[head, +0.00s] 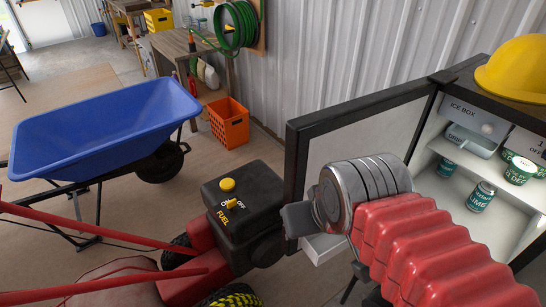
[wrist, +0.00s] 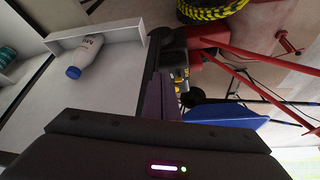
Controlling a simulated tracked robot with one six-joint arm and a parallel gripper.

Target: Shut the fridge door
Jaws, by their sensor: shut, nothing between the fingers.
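The fridge (head: 446,200) stands at the right in the head view. Its door (head: 365,122) is swung wide open, with a white inner panel and a black edge. In the wrist view the door's inner panel (wrist: 100,88) fills the left, with a white bottle (wrist: 86,58) in its shelf. My gripper (wrist: 163,97) is shut and empty, beside the door's dark edge in the wrist view; I cannot tell whether it touches. In the head view my arm hides part of the door and most of the gripper.
A red machine with a black fuel tank (head: 238,212) stands close to the left of the door. A blue wheelbarrow (head: 100,128) and an orange crate (head: 229,124) are farther left. Cans (head: 481,196) stand inside the fridge; a yellow hard hat (head: 515,70) lies on top.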

